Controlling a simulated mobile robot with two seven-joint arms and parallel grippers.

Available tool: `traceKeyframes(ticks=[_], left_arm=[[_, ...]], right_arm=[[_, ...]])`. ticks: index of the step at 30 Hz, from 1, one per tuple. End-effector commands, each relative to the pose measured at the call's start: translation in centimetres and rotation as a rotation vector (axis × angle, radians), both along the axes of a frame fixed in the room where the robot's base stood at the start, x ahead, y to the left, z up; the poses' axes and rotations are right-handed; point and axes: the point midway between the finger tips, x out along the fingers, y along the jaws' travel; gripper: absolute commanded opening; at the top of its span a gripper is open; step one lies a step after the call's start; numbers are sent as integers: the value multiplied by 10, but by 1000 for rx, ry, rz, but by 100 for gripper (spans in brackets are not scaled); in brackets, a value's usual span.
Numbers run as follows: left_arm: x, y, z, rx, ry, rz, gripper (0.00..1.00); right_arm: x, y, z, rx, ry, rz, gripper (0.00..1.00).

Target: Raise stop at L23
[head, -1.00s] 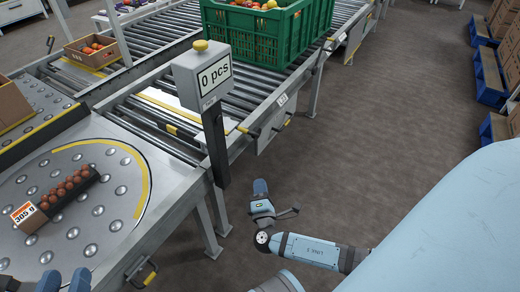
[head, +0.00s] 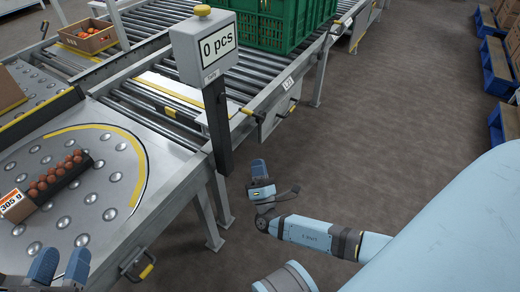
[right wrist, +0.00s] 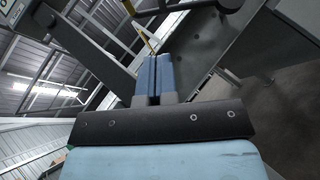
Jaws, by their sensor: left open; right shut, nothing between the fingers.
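A small white label (head: 288,83) on the conveyor's side rail seems to read L23, though the print is small. Yellow-tipped handles show below the rail near it, one at the left (head: 247,111) and one at the right (head: 293,105). I cannot tell which belongs to the stop. My right gripper (head: 260,172) is shut and empty, over the floor right of the counter post and apart from the rail. My left gripper (head: 60,268) is open at the lower left, beside the ball table.
The "0 pcs" counter post (head: 206,55) stands between the ball table (head: 110,190) and my right arm. A green crate (head: 275,25) sits on the rollers. A tomato punnet (head: 55,183) lies on the ball table. Blue pallets (head: 495,70) stand at the right; the aisle floor is clear.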

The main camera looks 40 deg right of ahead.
Motion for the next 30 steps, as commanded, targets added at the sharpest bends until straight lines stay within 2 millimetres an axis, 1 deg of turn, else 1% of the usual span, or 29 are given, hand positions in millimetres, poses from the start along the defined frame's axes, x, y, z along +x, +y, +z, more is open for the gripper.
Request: traceKeyframes(ticks=[6,11,15,19,24,30], left_arm=[[3,2,-3,29,-48,3,43],[6,4,-4,54,-82,5,43],[8,5,-2,70,-114,8,43],[10,6,4,73,-144,7,43],[9,7,5,84,-154,6,43],[9,8,4,89,-152,5,43]], right_arm=[[35,-15,26,0,-4,-1,0],[59,-26,45,0,-3,0,0],[60,-42,61,-1,-2,0,0],[62,-51,70,0,0,0,0],[62,-55,75,0,1,1,0],[62,-55,75,0,2,0,0]])
